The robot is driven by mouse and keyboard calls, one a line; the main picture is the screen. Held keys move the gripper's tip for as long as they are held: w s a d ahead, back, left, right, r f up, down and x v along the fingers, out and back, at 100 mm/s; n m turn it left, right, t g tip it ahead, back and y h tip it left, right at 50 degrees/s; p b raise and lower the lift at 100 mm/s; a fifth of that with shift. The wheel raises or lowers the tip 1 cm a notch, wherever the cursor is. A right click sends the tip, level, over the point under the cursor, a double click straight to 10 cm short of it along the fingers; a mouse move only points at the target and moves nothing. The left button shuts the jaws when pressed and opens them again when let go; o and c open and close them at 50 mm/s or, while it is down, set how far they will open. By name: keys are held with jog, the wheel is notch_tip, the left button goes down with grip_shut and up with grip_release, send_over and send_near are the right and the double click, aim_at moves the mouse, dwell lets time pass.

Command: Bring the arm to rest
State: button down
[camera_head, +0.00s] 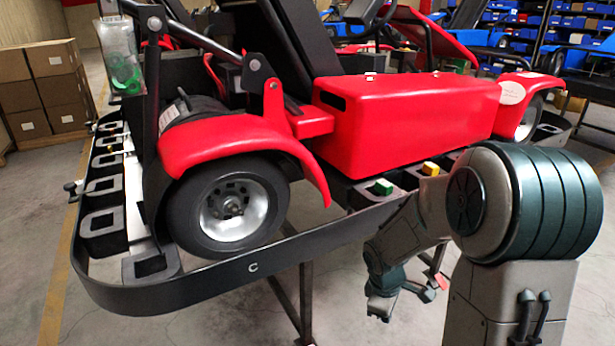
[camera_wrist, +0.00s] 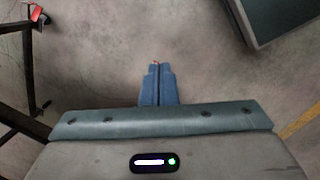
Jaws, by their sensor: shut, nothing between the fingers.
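My arm (camera_head: 440,215) is folded at the right of the head view, beside the stand's front rail. My gripper (camera_head: 382,303) hangs low beside the stand, pointing down, below the rail. In the wrist view my gripper (camera_wrist: 156,70) has its two fingers together, with nothing between them and bare floor beyond.
A red kart (camera_head: 400,115) sits on a stand with a dark curved rail (camera_head: 250,268). Cardboard boxes (camera_head: 40,85) are stacked at left. Floor at the front is clear.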

jog(key=s+a+r+m+p, duration=0.1)
jog(key=s+r+m+p, duration=0.3)
jog(key=r, duration=0.6)
jog(key=s+a+r+m+t+y+p, duration=0.1)
jog(key=s+r+m+p, duration=0.3)
jog(key=r, duration=0.6)
jog(key=s+a+r+m+t+p, duration=0.1)
jog(key=s+r+m+p, duration=0.3)
jog(key=s+r, duration=0.3)
notch_tip(320, 180, up, 4)
jog(key=shift+s+a+f+y+p, duration=0.15)
jog(key=shift+s+y+p, duration=0.2)
jog(key=shift+p, duration=0.35)
